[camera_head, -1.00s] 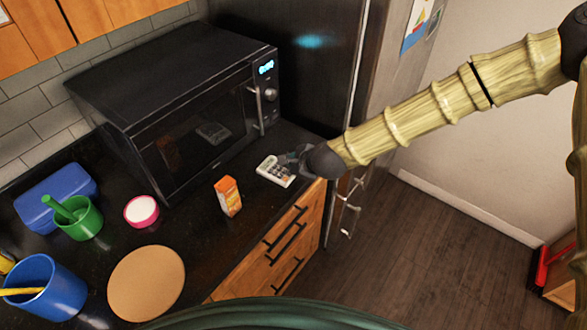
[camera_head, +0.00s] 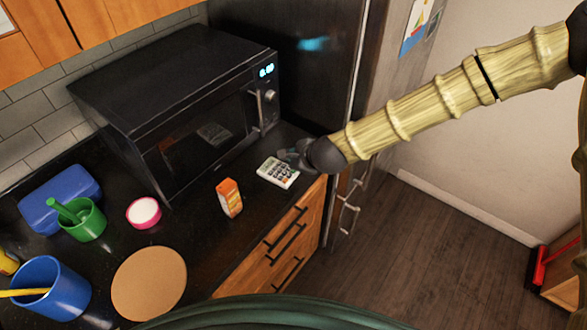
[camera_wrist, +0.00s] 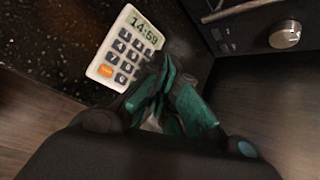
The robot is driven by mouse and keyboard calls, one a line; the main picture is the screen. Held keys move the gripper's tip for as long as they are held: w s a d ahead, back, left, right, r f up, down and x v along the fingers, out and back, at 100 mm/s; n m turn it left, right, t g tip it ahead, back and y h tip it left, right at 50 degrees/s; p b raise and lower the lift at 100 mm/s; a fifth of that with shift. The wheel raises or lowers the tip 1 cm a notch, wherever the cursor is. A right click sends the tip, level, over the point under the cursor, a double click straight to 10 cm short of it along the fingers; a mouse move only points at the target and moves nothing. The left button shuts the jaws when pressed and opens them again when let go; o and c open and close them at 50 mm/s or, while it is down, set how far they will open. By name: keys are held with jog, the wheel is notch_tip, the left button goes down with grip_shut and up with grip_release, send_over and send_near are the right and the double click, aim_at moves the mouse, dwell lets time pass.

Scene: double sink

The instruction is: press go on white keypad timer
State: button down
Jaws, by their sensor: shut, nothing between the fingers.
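The white keypad timer (camera_head: 278,172) lies flat on the dark counter in front of the microwave's right end. In the wrist view the timer (camera_wrist: 118,52) has a display that appears to read 14:59, dark number keys and one orange key at its lower left. My gripper (camera_head: 292,156) is at the timer's right edge in the head view. In the wrist view my gripper's teal fingers (camera_wrist: 162,88) are shut and empty, over or beside the right-hand keys and hiding part of that side. I cannot tell whether the fingertips touch a key.
The black microwave (camera_head: 180,100) stands behind the timer; its knob (camera_wrist: 285,36) shows in the wrist view. An orange carton (camera_head: 229,198) stands left of the timer. A pink bowl (camera_head: 144,212), green cup (camera_head: 88,224), blue cup (camera_head: 62,296) and round board (camera_head: 150,284) are further left.

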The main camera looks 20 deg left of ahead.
aim_at(291, 173)
notch_tip(291, 173, up, 4)
jog(key=shift+f+p, duration=0.25)
jog(key=shift+p, duration=0.6)
jog(key=shift+f, duration=0.1)
jog(key=s+d+f+n+g+h, duration=0.15)
jog(key=s+d+f+n, duration=0.25)
jog(key=s+d+f, duration=0.4)
jog(key=s+d+f+n+g+h, duration=0.1)
jog(key=s+d+f+n+h, duration=0.15)
jog(key=s+d+f, duration=0.6)
jog(key=s+d+f+n+g+h, duration=0.1)
jog(key=s+d+f+n, duration=0.2)
jog(key=s+d, duration=0.45)
jog(key=s+d+f+n+g+h, duration=0.1)
jog(key=s+d+f+n, duration=0.3)
jog(key=d, duration=0.6)
jog(key=s+d+f+n+g+h, duration=0.1)
jog(key=s+d+f+n, duration=0.15)
jog(key=s+d, duration=0.6)
notch_tip(291, 173, down, 8)
jog(key=w+b, duration=0.1)
jog(key=b, duration=0.8)
jog(key=shift+f, duration=0.25)
